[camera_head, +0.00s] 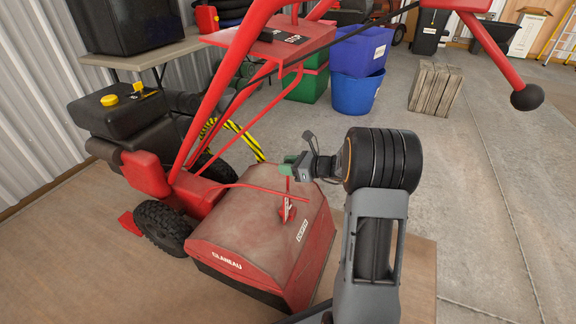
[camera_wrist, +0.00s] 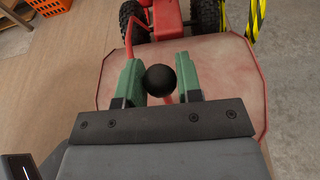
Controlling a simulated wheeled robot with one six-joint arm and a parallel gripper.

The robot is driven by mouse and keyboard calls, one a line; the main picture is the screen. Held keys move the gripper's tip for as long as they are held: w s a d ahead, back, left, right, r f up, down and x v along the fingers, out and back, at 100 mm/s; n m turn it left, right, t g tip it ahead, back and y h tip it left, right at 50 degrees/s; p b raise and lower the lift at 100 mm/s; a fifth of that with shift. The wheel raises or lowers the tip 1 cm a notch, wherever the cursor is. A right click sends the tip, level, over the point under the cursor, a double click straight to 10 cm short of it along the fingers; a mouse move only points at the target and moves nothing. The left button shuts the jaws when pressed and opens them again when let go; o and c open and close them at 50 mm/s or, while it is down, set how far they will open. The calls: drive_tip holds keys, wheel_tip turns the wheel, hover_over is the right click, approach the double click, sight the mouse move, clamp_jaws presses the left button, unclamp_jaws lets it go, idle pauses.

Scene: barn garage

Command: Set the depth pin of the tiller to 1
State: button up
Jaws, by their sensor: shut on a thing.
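The red tiller stands at left in the head view, with its dusty hood (camera_head: 250,225) facing me. The red depth pin plate (camera_head: 288,208) rises from the top of the hood beside a small white label (camera_head: 303,230). My gripper (camera_head: 291,163) is above this plate, pointing left over the hood. In the wrist view, the green fingers of my gripper (camera_wrist: 159,78) are shut on a round black knob (camera_wrist: 161,80). A red stem shows below the knob. The pin's setting and any numbers on the plate are too small to read.
A red bar (camera_head: 235,187) runs low across the hood, left of my gripper. The tiller's handlebars (camera_head: 225,80) rise behind. A black handle ball (camera_head: 525,97) hangs at upper right. Blue bins (camera_head: 355,92) stand behind. The concrete floor (camera_head: 500,190) at right is clear.

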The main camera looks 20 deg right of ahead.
clamp_jaws()
drive_tip(key=shift+f, duration=0.25)
drive_tip(key=shift+f+b, duration=0.9)
drive_tip(key=shift+f, duration=0.4)
drive_tip(key=o, duration=1.5)
unclamp_jaws()
drive_tip(key=shift+r, duration=0.15)
drive_tip(key=shift+s+d, duration=0.1)
drive_tip(key=shift+p+v, duration=2.1)
drive_tip(key=shift+v, duration=2.25)
